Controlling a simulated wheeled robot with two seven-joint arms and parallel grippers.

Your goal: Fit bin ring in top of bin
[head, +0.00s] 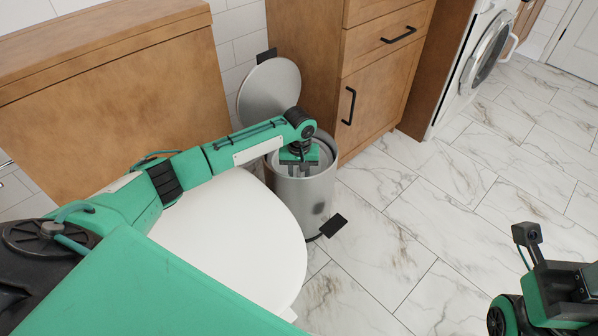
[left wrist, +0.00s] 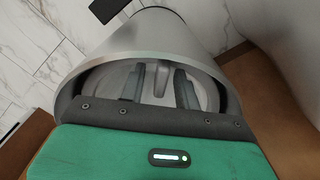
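The bin (head: 304,205) is a grey metal cylinder standing upright on the floor, with its round lid (head: 268,92) tipped open behind it. My left gripper (head: 299,168) points down into the bin's mouth. In the left wrist view the two fingers (left wrist: 160,88) are apart inside the bin's rim (left wrist: 150,58). A narrow grey ridge shows between them, and I see no clear contact with it. A pale grey inner surface lies around the fingers; I cannot tell whether it is the bin ring or the bin's inside. My right gripper (head: 558,292) is at the lower right, its fingers not clear.
A white toilet seat lid (head: 235,225) lies in front of the bin, under my left arm. A wooden cabinet (head: 375,85) stands right behind the bin. The bin's black pedal (head: 333,225) sticks out at its foot. The marble floor (head: 440,220) to the right is clear.

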